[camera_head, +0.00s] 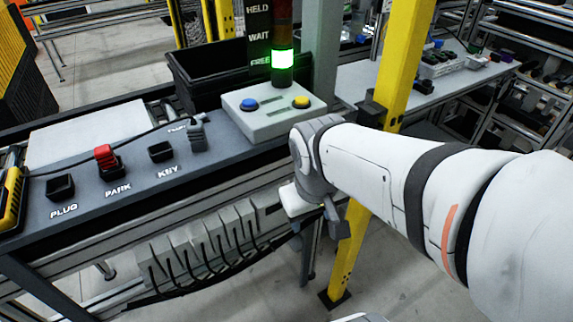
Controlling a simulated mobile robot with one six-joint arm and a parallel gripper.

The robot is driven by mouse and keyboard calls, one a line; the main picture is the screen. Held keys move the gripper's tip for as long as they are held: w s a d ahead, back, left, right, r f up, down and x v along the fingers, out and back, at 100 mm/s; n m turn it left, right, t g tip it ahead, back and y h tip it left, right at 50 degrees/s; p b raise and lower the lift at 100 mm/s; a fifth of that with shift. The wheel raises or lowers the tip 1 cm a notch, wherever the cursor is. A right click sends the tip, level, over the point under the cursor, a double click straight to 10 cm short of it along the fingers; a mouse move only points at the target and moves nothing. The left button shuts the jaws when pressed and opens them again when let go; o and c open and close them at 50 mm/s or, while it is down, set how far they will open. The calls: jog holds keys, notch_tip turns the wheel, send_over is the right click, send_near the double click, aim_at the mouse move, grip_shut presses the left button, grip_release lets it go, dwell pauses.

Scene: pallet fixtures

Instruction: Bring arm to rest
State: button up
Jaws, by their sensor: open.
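My white arm (372,170) reaches in from the right side of the head view. Its grey wrist (312,160) is bent down in front of the bench's right end. My gripper (331,222) hangs below the wrist, off the bench's front edge and near the yellow post. It is open, with no object seen in it; the wrist partly hides the jaws.
The bench (120,195) has sockets marked PLUG (61,187), PARK and KEY (161,151). A red block (104,155) stands at PARK, a grey connector (197,136) right of KEY. A button box (268,118), black bin (205,75), green-lit stack light (282,59) and yellow post (404,60) stand nearby.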

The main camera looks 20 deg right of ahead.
jog(key=shift+w+a+r+m+y, duration=0.15)
jog(key=shift+a+r+m+y, duration=0.2)
jog(key=shift+m, duration=0.25)
jog(key=shift+d, duration=0.1)
notch_tip(320, 180, up, 2)
jog(key=shift+r+t+p, duration=0.2)
jog(key=shift+t+p, duration=0.1)
jog(key=shift+p, duration=0.85)
